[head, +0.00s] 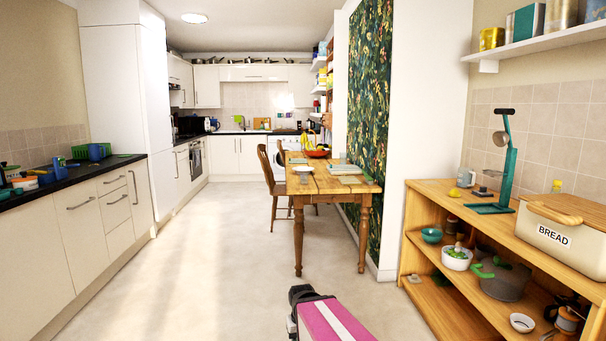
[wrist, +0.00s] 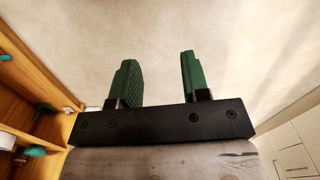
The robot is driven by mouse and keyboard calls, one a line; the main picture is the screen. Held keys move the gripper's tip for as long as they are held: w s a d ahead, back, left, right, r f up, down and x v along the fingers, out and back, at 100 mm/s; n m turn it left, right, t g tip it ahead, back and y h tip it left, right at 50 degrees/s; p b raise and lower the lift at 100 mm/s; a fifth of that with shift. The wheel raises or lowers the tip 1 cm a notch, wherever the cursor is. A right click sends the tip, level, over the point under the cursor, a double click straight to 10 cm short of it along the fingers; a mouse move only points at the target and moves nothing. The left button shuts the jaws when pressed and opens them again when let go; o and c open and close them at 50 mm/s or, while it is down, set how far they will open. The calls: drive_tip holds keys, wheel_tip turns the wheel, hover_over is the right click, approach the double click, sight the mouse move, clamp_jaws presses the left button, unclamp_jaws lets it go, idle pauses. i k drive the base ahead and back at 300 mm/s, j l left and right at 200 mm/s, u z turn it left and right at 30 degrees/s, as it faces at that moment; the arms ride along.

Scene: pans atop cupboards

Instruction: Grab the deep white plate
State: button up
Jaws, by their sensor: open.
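A small white plate or shallow bowl (head: 303,169) lies on the near left part of the wooden table (head: 322,186) in the head view. It is too small to tell how deep it is. A small white bowl (head: 522,322) also stands on the lower shelf at the right. My gripper (wrist: 157,80) is open and empty, with two green fingers apart over bare floor in the wrist view. It is far from the table and touches nothing. Neither white dish shows clearly in the wrist view.
A wooden shelf unit (head: 415,238) with a bread bin (head: 560,228), pots and bowls stands close at right. Chairs (head: 268,180) stand left of the table. White cupboards (head: 95,220) line the left. The floor (head: 215,245) between is clear.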

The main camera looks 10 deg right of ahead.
sight(301, 169)
drive_tip(key=i+l, duration=0.6)
drive_tip(key=i, duration=0.15)
drive_tip(key=j+u, duration=0.05)
